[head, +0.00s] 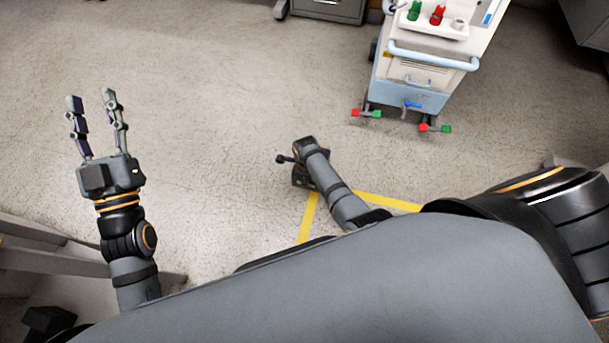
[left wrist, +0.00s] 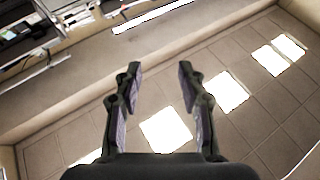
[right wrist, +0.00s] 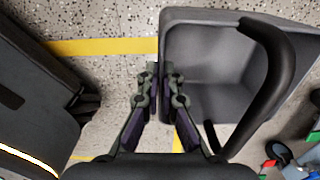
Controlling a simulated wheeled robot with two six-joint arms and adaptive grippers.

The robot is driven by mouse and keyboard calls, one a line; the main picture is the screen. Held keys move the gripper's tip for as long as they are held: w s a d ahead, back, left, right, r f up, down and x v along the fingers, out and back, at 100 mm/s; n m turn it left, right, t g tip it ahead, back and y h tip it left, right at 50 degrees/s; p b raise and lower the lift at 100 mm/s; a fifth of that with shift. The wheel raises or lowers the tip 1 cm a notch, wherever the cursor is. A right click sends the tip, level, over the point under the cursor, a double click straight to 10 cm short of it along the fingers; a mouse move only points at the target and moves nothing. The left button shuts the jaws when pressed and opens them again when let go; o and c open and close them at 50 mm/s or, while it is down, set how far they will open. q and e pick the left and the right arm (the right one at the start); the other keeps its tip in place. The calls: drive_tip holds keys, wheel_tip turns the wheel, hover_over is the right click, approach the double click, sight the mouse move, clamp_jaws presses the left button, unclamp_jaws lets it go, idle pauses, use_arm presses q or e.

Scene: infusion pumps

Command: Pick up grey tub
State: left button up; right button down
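The grey tub (right wrist: 205,52) is in the right wrist view. It is an open box with a thick black bar handle (right wrist: 274,75) arching over it. My right gripper (right wrist: 161,72) is at its left wall, with one finger outside and one inside. The fingers are nearly together, with the wall's rim between the tips. I cannot make out the tub or the right fingertips in the head view. My left gripper (head: 92,100) is open and empty over the floor at the left; its spread fingers also show in the left wrist view (left wrist: 159,75).
A white and blue cart (head: 412,85) with red and green feet stands at the upper right, carrying a tray of small bottles (head: 432,25). Yellow tape (head: 308,218) marks the floor. A grey cabinet (head: 330,10) stands at the back. The floor at centre left is clear.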

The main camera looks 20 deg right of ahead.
use_arm(q)
wheel_tip(320, 180, down, 21)
drive_tip(key=s+g+p, duration=0.2)
drive_tip(key=g, duration=0.8)
drive_tip(key=s+d+f+g+p, duration=0.1)
drive_tip(key=s+f+g+p, duration=0.2)
drive_tip(key=s+f+g, duration=0.6)
drive_tip(key=s+f, duration=0.2)
drive_tip(key=s, duration=0.3)
drive_tip(key=shift+f+n+p, duration=0.3)
drive_tip(key=shift+f+p, duration=0.05)
drive_tip(key=shift+p, duration=0.05)
use_arm(e)
drive_tip(key=s, duration=0.1)
drive_tip(key=s+r, duration=0.1)
drive_tip(key=s, duration=0.1)
drive_tip(key=s+r, duration=0.1)
drive_tip(key=shift+s+d+r, duration=0.1)
drive_tip(key=shift+s+d, duration=0.2)
drive_tip(key=shift+s, duration=0.05)
